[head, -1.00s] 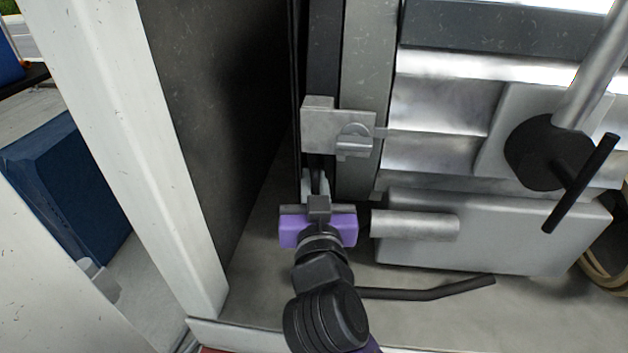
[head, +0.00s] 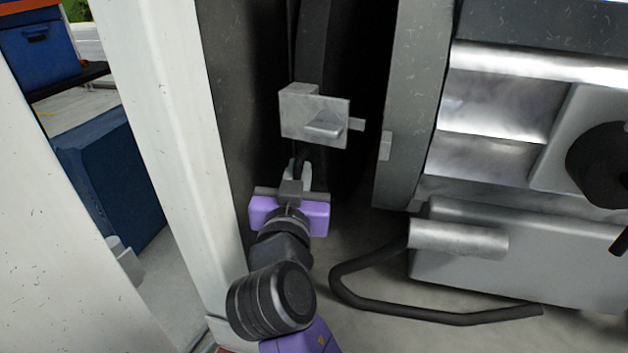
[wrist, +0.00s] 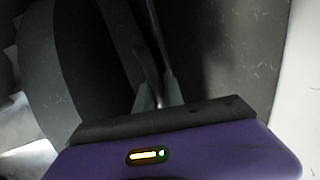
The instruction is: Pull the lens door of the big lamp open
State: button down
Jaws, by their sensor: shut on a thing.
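The big lamp's grey round housing (head: 415,110) fills the right side of the head view. Its lens door (head: 313,45), a dark upright rim, stands apart from the housing with a wide black gap between them. A grey latch block (head: 300,112) sits on the door's edge. Just below it, my gripper (head: 299,170) is shut on a thin dark handle (head: 301,155) at the door's edge. In the wrist view my gripper (wrist: 158,100) has its fingers around a dark strip. The door's lens face is hidden.
A white post (head: 165,130) and a dark panel (head: 240,80) stand close left of my gripper. A black cable (head: 365,310) lies on the floor below the lamp. A blue case (head: 105,185) is beyond the post.

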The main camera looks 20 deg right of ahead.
jog(key=shift+f, duration=0.15)
jog(key=c, duration=1.7)
grip_release()
jog(key=shift+b+v, duration=0.75)
jog(key=shift+v, duration=3.15)
